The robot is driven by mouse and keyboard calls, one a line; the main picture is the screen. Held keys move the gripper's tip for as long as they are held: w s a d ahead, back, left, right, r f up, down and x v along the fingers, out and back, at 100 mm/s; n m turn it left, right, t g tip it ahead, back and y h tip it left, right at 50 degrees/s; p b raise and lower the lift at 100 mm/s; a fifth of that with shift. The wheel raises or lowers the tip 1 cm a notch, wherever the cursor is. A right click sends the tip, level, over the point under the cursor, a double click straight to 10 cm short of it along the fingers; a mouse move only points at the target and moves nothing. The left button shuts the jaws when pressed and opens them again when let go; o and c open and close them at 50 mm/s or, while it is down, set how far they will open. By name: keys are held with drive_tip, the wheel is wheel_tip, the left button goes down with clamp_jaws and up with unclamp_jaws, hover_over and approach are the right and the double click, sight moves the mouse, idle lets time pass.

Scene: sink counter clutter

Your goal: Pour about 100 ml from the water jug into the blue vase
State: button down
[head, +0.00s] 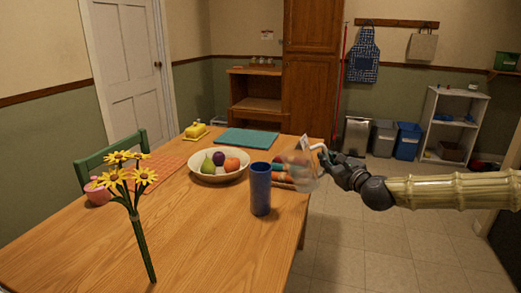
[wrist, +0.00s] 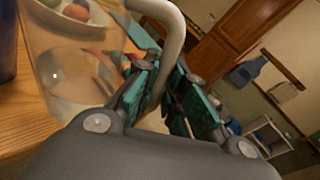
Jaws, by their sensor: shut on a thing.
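The blue vase (head: 260,190) stands upright and open-topped on the wooden table, near its right edge. The clear water jug (head: 302,168) is just right of the vase and looks tilted toward it. My gripper (head: 327,160) is shut on the jug's pale handle (head: 320,150). In the wrist view, the teal-padded fingers (wrist: 165,92) close around the handle (wrist: 172,30), with the clear jug body (wrist: 72,75) at left. A dark blue part of the vase (wrist: 6,45) shows at the left edge. I cannot make out the water level or any stream.
A fruit bowl (head: 204,176) stands behind the vase. Yellow flowers (head: 128,175) are at the front left, a pink mug (head: 97,194) near the green chair (head: 112,160). A teal board (head: 246,138) and yellow butter dish (head: 194,130) lie farther back. The table's front middle is clear.

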drive_tip(key=a+r+n+p, duration=0.1)
drive_tip(key=r+p, duration=0.2)
drive_tip(key=p, duration=0.2)
drive_tip(key=a+r+n+p, duration=0.2)
drive_tip(key=r+p, duration=0.1)
drive_tip(key=p, duration=0.1)
drive_tip(key=a+r+n+h+p, duration=0.1)
drive_tip(key=r+n+p, duration=0.1)
drive_tip(key=p, duration=0.3)
drive_tip(key=shift+s+a+r+g+p, duration=0.15)
drive_tip(key=shift+s+r+g+p, duration=0.05)
drive_tip(key=shift+r, duration=0.2)
drive_tip(key=shift+s+a+r+g+p, duration=0.1)
drive_tip(key=shift+s+r+g+p, duration=0.1)
drive_tip(key=shift+r, duration=0.15)
drive_tip(key=shift+a+r+n+h+p, duration=0.15)
drive_tip(key=shift+a+r+n+p, duration=0.15)
drive_tip(key=shift+r+n+p, duration=0.3)
drive_tip(key=shift+a+r+n+h+p, duration=0.15)
drive_tip(key=shift+a+r+n+p, duration=0.15)
drive_tip(key=shift+n+p, duration=0.35)
drive_tip(key=shift+s+a+r+n+p, duration=0.15)
drive_tip(key=shift+a+r+n+p, duration=0.35)
drive_tip(key=shift+p, duration=0.6)
drive_tip(key=shift+a+r+h+p, duration=0.3)
drive_tip(key=shift+r+p, duration=0.05)
drive_tip(key=shift+r, duration=0.1)
